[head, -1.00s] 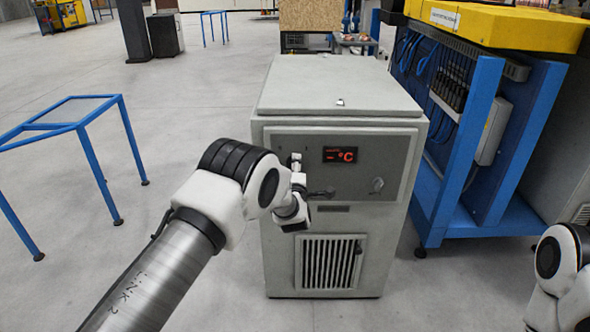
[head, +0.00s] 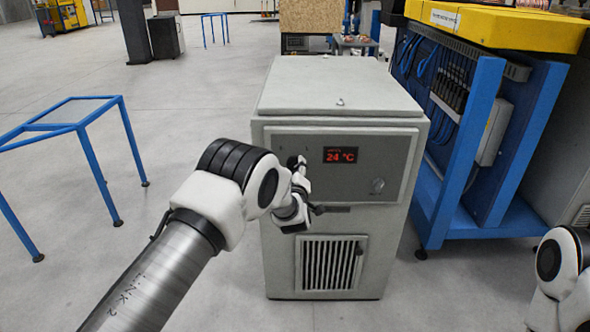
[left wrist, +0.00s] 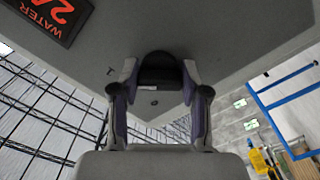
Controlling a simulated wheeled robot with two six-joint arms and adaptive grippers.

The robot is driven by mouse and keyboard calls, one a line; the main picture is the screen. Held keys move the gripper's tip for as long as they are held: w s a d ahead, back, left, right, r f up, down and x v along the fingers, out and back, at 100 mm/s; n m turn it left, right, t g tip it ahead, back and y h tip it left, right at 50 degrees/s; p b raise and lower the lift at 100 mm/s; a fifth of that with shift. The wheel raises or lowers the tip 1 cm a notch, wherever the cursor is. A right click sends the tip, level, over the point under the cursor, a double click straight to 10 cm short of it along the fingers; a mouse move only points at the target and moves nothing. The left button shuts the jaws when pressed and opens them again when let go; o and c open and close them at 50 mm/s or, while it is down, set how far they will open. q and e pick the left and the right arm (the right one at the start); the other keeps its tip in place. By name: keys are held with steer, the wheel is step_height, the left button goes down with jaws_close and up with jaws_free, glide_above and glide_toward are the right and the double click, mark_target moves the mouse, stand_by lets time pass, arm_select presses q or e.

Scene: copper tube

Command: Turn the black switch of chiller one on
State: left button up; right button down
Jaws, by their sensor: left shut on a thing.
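The grey chiller (head: 345,88) stands in front of me, with a display (head: 340,155) on its front panel reading 24 °C in red. In the left wrist view the display (left wrist: 55,15) shows tilted at the top left. The black switch (left wrist: 158,68) lies between the two fingers of my left gripper (left wrist: 158,80), which is shut on it. In the head view my left gripper (head: 298,165) is at the panel's left part, and my own wrist hides most of it and the switch. My right gripper is out of view; only part of that arm shows at the lower right.
A grey round knob (head: 377,186) sits on the panel's right side. A vent grille (head: 328,263) is below. A blue-framed machine with a yellow top (head: 500,25) stands close on the right. A blue frame stand (head: 100,160) is at the left. Floor between is clear.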

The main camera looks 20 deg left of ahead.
arm_select(q)
steer(key=shift+f, duration=0.15)
steer(key=o, duration=1.1)
steer(key=shift+d, duration=0.1)
steer(key=shift+o, duration=0.2)
steer(key=v, duration=1.2)
